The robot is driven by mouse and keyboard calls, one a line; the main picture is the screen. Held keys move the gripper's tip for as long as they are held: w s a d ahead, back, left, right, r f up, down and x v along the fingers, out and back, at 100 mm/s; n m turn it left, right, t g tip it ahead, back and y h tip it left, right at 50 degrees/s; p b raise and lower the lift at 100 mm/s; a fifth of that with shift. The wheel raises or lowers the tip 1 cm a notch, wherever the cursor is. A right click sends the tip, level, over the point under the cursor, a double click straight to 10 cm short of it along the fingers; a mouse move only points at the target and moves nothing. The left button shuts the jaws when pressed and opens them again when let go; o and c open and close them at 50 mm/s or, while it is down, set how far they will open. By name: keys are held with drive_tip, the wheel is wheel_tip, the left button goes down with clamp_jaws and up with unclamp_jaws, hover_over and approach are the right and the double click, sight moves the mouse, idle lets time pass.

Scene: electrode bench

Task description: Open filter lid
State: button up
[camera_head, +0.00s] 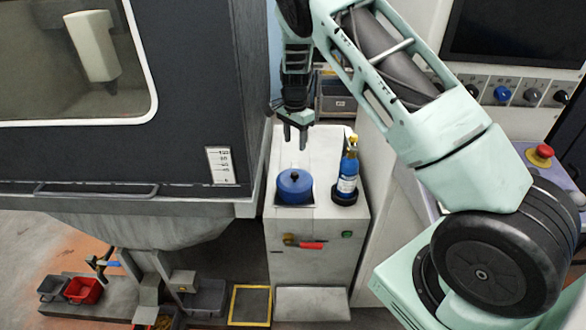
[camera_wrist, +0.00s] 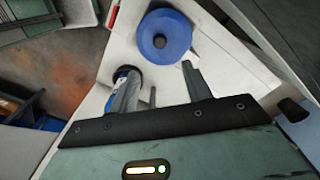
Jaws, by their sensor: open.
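The blue round filter lid (camera_head: 294,190) with a small dark knob on top sits closed on the pale cabinet (camera_head: 285,270). In the wrist view the lid (camera_wrist: 178,28) is at the top centre. My gripper (camera_head: 297,143) hangs above the cabinet, behind and above the lid, with its fingers pointing down. In the wrist view my gripper (camera_wrist: 158,70) has its two fingers apart with nothing between them. The fingertips are short of the lid and do not touch it.
A blue bottle (camera_head: 347,183) with a yellow top stands in a black ring right of the lid; in the wrist view the left finger partly hides it. A red handle (camera_head: 312,245) is on the cabinet front. A dark machine (camera_head: 190,95) stands close on the left.

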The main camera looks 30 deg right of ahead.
sight(295, 173)
wheel_tip(295, 173, down, 13)
drive_tip(key=p, duration=0.3)
drive_tip(key=shift+f+p, duration=0.15)
drive_tip(key=shift+p, duration=0.2)
clamp_jaws()
